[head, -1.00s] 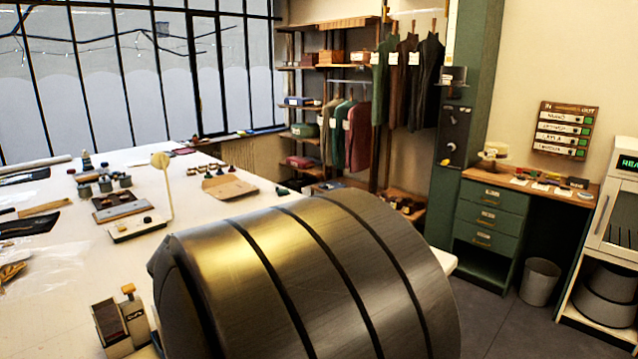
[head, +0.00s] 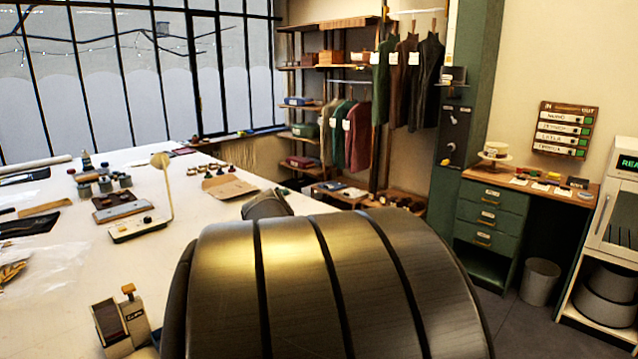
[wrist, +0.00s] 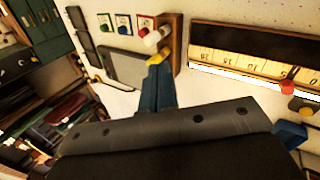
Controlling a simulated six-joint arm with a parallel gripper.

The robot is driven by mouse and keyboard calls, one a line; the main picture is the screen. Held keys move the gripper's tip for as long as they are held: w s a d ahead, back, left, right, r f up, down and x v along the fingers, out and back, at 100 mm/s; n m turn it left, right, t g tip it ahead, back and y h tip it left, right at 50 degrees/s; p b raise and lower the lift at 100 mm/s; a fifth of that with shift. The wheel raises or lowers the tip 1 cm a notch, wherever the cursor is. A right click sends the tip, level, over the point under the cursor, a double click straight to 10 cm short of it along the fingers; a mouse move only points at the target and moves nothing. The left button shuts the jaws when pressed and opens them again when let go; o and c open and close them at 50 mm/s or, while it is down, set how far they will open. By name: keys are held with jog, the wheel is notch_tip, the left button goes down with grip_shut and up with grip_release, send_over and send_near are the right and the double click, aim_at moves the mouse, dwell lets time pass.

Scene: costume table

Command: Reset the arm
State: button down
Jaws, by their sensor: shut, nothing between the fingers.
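The dark grey, bolted end of my gripper (wrist: 165,128) spans the lower part of the wrist view. It is shut and I see nothing held in it. In the head view my large dark arm link fills the lower middle, and the gripper itself does not show there.
The white worktable (head: 190,215) bears a lamp (head: 164,190), a brown folder (head: 230,188) and several small jars. A small device (head: 121,322) stands close left of my arm. Garments (head: 408,82) hang behind. A green drawer cabinet (head: 491,215) and a bin (head: 540,281) stand right.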

jog(key=d+r+m+g, duration=0.15)
jog(key=d+m, duration=0.25)
jog(key=d, duration=0.4)
jog(key=a+f+n+t, duration=0.2)
jog(key=a+n, duration=0.3)
jog(key=a, duration=0.5)
jog(key=shift+a+f, duration=0.15)
